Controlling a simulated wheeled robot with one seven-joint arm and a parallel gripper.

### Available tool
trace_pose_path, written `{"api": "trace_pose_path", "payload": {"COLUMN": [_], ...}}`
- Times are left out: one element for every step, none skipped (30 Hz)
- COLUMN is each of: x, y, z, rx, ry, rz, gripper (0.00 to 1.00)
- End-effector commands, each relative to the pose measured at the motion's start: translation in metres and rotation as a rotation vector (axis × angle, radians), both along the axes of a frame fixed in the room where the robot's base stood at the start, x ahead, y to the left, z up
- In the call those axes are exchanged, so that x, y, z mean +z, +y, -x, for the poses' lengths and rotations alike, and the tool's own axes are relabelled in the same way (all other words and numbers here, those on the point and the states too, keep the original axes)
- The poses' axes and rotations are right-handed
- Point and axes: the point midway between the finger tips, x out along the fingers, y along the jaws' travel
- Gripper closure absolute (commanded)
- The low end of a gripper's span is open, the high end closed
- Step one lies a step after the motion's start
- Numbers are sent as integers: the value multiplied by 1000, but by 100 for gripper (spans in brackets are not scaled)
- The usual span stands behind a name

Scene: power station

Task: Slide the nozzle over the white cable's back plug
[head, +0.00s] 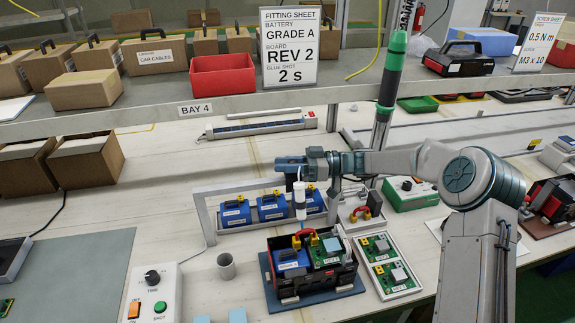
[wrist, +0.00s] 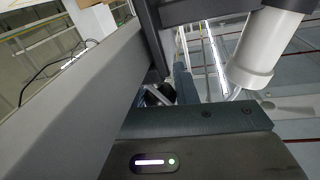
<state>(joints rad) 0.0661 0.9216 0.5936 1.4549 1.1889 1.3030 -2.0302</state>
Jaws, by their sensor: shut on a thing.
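My gripper (head: 298,180) is shut on an upright white dispenser (head: 300,196) with a dark band, over the work area in the head view. A red and yellow connector (head: 304,238) sits at the top of the case. The nozzle end is over the back of the case; I cannot tell whether it touches. The white cable and its back plug are too small to make out.
A rack with blue batteries (head: 271,207) stands behind the case. A tray with green boards (head: 389,275) lies to its right. A grey cup (head: 226,266) and a button box (head: 152,292) stand to the left.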

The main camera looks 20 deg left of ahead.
Motion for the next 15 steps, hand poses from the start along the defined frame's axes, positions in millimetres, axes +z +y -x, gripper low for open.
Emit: {"api": "trace_pose_path", "payload": {"x": [-2, -2, -4, -4, -5, -5, -5, -5, -4, -4, -3, -3, -2, -1, 0], "y": [-5, -8, -13, -19, -24, -32, -37, -43, -50, -56, -61, -66, -70, -73, -76], "z": [-5, -8, -11, -15, -18, -23, -26, -30, -34, -38, -41, -44, -46, -48, -49], "rx": [-8, -9, -10, -11, -12, -14, -14, -14, -14, -14, -14, -13, -12, -12, -12], "ry": [-4, -4, -4, -4, -6, -5, -6, -6, -6, -5, -6, -6, -5, -5, -5], "rz": [-2, -3, -3, -4, -4, -3, -4, -4, -5, -6, -5, -5, -5, -5, -4], "gripper": [100, 100, 100, 100, 100, 100, 100, 100, 100, 100, 100, 100, 100, 100, 100]}}
